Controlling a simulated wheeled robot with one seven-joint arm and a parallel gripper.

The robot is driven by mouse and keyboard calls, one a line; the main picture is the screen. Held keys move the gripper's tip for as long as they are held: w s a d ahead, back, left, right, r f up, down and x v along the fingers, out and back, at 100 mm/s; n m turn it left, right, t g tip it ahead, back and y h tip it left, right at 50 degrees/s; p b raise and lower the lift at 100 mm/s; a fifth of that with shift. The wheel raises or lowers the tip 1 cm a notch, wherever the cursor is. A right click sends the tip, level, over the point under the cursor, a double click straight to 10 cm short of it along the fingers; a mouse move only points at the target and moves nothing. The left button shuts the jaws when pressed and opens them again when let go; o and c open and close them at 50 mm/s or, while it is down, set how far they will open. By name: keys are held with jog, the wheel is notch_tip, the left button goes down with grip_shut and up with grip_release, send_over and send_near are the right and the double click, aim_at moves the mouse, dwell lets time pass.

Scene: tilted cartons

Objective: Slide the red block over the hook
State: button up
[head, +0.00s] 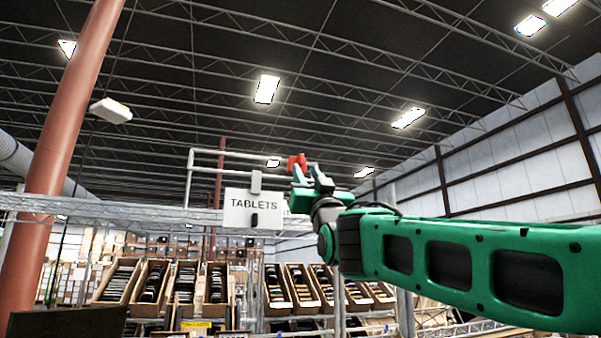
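The red block (297,161) is small and high in the head view, at the tips of my gripper's fingers. My gripper (308,171) is at the end of the green arm, pointing up and away. It appears shut on the block, as I see no other support under it; the contact itself is too small to make out. I cannot clearly pick out the hook.
A grey pipe frame (190,176) rises left of the sign, its bars running right toward the block. A metal truss (100,208) crosses at the left. Tilted cartons (152,284) with dark items fill the racks below. A red-brown column (62,150) stands at left.

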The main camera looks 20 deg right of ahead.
aim_at(302, 165)
jog(key=shift+x, duration=2.7)
grip_shut()
